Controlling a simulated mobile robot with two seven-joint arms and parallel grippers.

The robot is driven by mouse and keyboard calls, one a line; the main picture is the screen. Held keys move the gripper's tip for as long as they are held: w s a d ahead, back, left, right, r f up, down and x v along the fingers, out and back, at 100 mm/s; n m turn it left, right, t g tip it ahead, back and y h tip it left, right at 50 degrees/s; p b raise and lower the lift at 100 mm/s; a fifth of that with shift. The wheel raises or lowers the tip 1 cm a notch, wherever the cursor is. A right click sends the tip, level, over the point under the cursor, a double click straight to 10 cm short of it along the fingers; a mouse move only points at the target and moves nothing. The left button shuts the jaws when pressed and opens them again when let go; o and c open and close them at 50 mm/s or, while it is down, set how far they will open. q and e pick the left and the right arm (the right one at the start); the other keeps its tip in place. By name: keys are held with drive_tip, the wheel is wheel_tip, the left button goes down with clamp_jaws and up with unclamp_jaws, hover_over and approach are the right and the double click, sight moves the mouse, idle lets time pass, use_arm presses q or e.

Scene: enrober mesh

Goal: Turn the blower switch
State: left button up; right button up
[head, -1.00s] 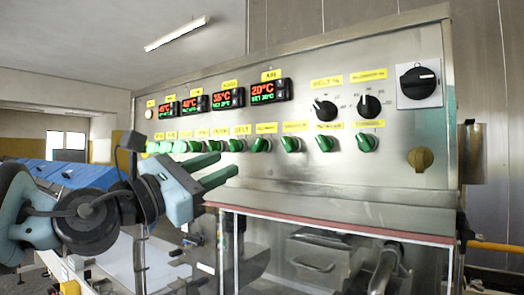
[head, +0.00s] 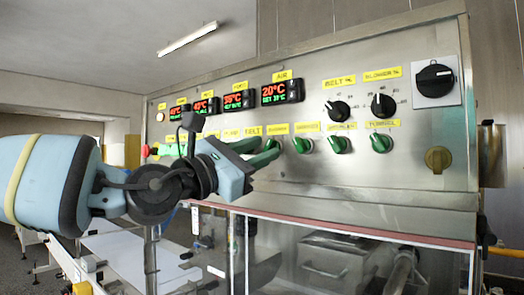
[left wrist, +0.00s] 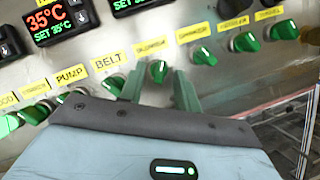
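The blower switch (left wrist: 158,72) is a green rotary knob on the steel panel, right of the BELT knob. Its small yellow label is blurred but seems to read BLOWER; it shows in the head view too (head: 277,128). My left gripper (head: 268,152) is open at the panel, with green fingers pointing at this knob. In the left wrist view the two fingers (left wrist: 159,88) are apart, with the knob between their tips. I cannot tell whether they touch it. In the head view the fingers partly cover the knob. My right gripper is not in view.
More green knobs (head: 303,145) stand close by in the same row. Above are temperature displays (head: 281,92), two black dials (head: 383,105) and a big black switch (head: 436,79). A red-edged ledge (head: 350,230) with a clear cover runs below the panel.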

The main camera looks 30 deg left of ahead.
use_arm(q)
drive_tip(key=shift+w+d+r, duration=0.15)
drive_tip(key=shift+w, duration=0.25)
clamp_jaws()
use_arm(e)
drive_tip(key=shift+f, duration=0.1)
